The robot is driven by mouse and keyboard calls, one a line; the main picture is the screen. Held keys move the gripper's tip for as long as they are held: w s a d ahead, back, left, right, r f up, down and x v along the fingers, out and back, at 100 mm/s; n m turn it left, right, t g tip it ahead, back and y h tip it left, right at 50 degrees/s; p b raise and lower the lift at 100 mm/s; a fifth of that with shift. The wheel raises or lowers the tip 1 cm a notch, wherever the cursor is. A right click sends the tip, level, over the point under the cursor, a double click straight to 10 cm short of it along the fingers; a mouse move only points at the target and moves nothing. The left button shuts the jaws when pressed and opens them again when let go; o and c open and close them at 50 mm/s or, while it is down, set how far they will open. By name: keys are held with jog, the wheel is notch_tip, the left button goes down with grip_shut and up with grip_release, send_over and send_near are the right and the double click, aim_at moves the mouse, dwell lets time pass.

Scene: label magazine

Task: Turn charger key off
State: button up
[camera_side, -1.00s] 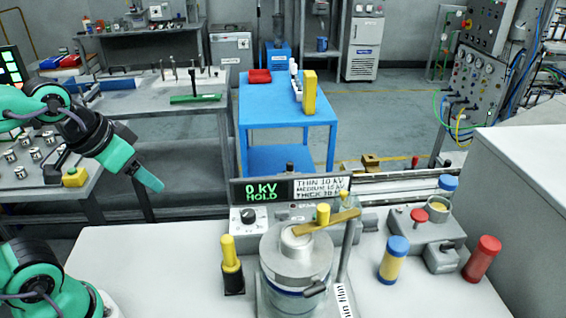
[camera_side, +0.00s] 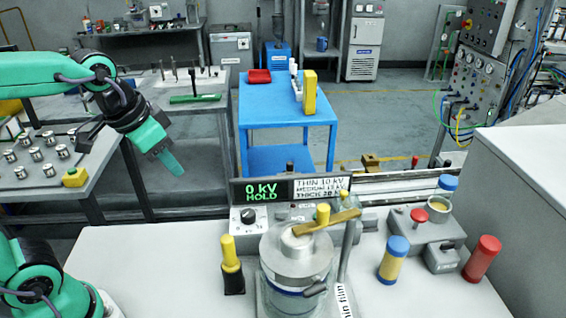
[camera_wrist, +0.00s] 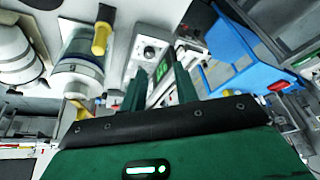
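The charger is a grey box with a display (camera_side: 290,189) reading "0 KV HOLD" in green. A round dark knob on a white dial, which looks like the charger key (camera_side: 248,215), sits on its left front; it also shows in the wrist view (camera_wrist: 150,52). I cannot read its setting. My gripper (camera_side: 172,163) hangs in the air left of the charger and above it, apart from everything. In the wrist view my two green fingers (camera_wrist: 160,88) stand apart with nothing between them, and the charger panel shows beyond them.
A metal cylinder (camera_side: 290,268) with a brass bar across its top stands in front of the charger. A yellow-handled tool (camera_side: 230,255) stands upright to its left. Blue-yellow (camera_side: 393,262) and red (camera_side: 482,258) cylinders stand right. The white bench is clear at left.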

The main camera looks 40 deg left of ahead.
jog(key=w+d+f+m+g, duration=0.2)
jog(key=w+d+m, duration=0.25)
jog(key=w, duration=0.55)
jog(key=m+g, duration=0.2)
jog(key=m, duration=0.1)
send_near(282, 212)
jog(key=shift+f+n, duration=0.15)
jog(key=shift+n, duration=0.1)
jog(key=shift+w+d+f, duration=0.1)
jog(key=shift+w+f, duration=0.1)
jog(key=shift+f, duration=3.9)
grip_shut()
